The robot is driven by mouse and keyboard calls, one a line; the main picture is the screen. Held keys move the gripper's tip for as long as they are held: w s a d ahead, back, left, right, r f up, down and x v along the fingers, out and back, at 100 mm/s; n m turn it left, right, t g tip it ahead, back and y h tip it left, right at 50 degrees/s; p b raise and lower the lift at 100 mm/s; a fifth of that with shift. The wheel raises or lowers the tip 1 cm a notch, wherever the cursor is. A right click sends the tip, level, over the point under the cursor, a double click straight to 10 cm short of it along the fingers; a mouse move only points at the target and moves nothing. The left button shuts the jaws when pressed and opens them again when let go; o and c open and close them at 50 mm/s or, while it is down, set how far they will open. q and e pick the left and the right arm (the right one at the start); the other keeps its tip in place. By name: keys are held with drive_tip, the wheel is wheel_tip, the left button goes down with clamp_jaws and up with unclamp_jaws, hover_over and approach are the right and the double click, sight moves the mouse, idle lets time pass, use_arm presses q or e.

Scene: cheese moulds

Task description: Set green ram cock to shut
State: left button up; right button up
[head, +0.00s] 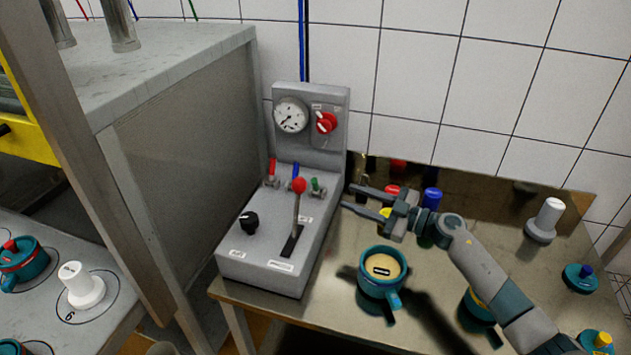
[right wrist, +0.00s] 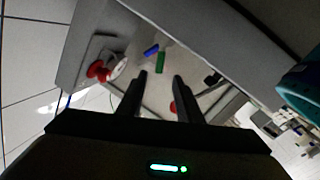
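The green ram cock (head: 315,186) is the rightmost of three small cocks on the grey control box; its green handle also shows in the right wrist view (right wrist: 160,62). There the green handle points a different way from the blue one beside it. My right gripper (head: 352,197) is open and empty, just right of the box, with its fingers pointing towards the green cock. In the right wrist view the fingertips (right wrist: 160,76) appear on either side of the line to the green handle, with a gap before it. My left gripper is not in view.
Close by are the blue cock (head: 295,171), red cock (head: 272,170), red-knobbed lever (head: 299,186), black knob (head: 249,222), gauge (head: 290,115) and red switch (head: 326,122). A teal mould (head: 380,282) and several other items stand on the metal table (head: 335,318) under my right arm.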

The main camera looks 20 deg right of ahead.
sight(315, 190)
drive_tip(key=p+x, duration=0.2)
drive_tip(key=x, duration=1)
drive_tip(key=shift+w, duration=0.1)
drive_tip(key=shift+c, duration=0.3)
clamp_jaws()
